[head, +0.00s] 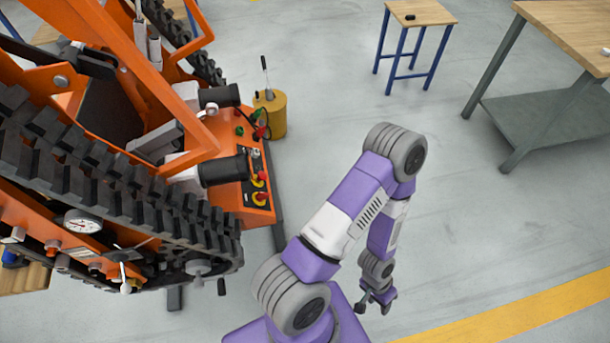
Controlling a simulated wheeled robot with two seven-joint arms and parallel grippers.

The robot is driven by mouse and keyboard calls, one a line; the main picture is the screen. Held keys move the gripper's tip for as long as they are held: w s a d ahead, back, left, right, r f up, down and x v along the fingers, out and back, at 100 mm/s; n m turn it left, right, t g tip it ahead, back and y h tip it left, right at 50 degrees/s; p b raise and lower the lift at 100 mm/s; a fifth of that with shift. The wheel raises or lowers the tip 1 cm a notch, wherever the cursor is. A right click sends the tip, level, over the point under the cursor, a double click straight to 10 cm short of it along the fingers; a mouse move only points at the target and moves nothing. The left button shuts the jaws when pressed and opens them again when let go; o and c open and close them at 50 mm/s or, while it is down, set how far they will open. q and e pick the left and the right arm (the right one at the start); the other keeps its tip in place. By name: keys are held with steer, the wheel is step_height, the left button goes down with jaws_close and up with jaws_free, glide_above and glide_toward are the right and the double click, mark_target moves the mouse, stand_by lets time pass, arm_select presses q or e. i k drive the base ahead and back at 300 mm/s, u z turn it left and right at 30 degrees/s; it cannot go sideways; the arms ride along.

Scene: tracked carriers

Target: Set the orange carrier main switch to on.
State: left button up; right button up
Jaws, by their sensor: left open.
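The orange tracked carrier (105,200) fills the left side of the head view. Its control panel (229,188) is at the carrier's right end, facing up. Two red-on-yellow controls sit on it, one upper (259,180) and one lower (260,198). I cannot tell which is the main switch, or its setting, at this size. My left gripper (376,304) is open and empty, pointing down over bare floor. It is well to the right of and below the panel, touching nothing. My right gripper is not in view.
A yellow cylinder (274,113) with an upright rod stands by the carrier's far right corner. A small wooden-topped stool (425,12) with blue legs and a workbench (570,20) stand at the back right. The grey floor between carrier and bench is clear.

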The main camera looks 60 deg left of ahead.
mark_target(261, 196)
steer(key=i, duration=0.75)
steer(key=u, duration=4.15)
steer(key=i, duration=0.5)
